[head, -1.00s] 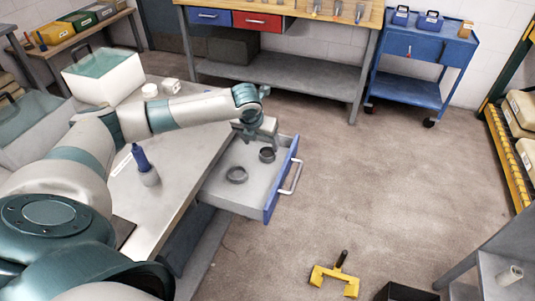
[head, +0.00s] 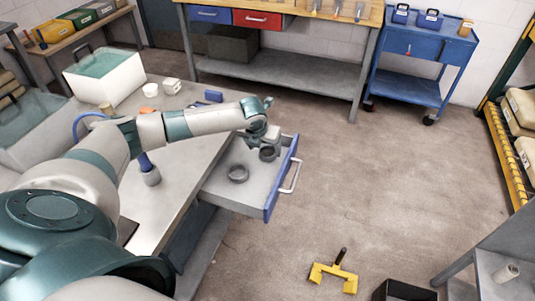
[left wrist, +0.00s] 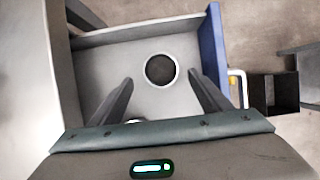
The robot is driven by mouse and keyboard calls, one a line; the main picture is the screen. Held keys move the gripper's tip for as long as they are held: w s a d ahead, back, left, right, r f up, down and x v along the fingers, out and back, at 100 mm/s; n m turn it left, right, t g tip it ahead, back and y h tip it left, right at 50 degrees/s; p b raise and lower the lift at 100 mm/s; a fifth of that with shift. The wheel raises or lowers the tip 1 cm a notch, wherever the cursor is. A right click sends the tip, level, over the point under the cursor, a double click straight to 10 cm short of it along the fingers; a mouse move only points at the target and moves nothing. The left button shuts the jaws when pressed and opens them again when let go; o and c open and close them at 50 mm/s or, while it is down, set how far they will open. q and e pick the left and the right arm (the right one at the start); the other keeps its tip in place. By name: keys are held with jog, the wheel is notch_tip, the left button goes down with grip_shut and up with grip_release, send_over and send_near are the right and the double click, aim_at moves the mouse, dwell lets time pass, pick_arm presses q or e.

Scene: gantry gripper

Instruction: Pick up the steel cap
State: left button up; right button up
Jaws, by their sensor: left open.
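Two round, open-topped caps stand in the pulled-out grey drawer (head: 222,190). A grey metal cap (head: 238,174) is nearer the drawer's middle, and a darker-looking cap (head: 268,154) is farther back. I cannot tell for certain which one is the steel cap. My left gripper (head: 262,147) is over the back part of the drawer, close to the farther cap and partly covering it. In the left wrist view the gripper (left wrist: 160,90) is open and empty. A round cap with a dark inside (left wrist: 160,70) shows between and beyond its fingers. A pale rim peeks out near the palm.
The drawer's blue front (head: 281,180) has a pale handle (head: 292,178). A yellow bracket (head: 333,275) and a black bin (head: 402,290) are on the floor.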

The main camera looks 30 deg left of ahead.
aim_at(268, 153)
pick_arm(q)
jog(key=shift+w+f+p, duration=0.45)
jog(key=shift+w+f, duration=0.35)
jog(key=shift+f, duration=0.35)
jog(key=shift+w+a+f, duration=0.1)
jog(key=shift+w+f, duration=0.05)
jog(key=shift+f, duration=0.4)
jog(key=shift+c, duration=0.4)
jog(key=c, duration=1.2)
jog(key=shift+o, duration=0.2)
jog(key=shift+r, duration=0.15)
notch_tip(268, 153, up, 10)
jog(key=b, duration=0.2)
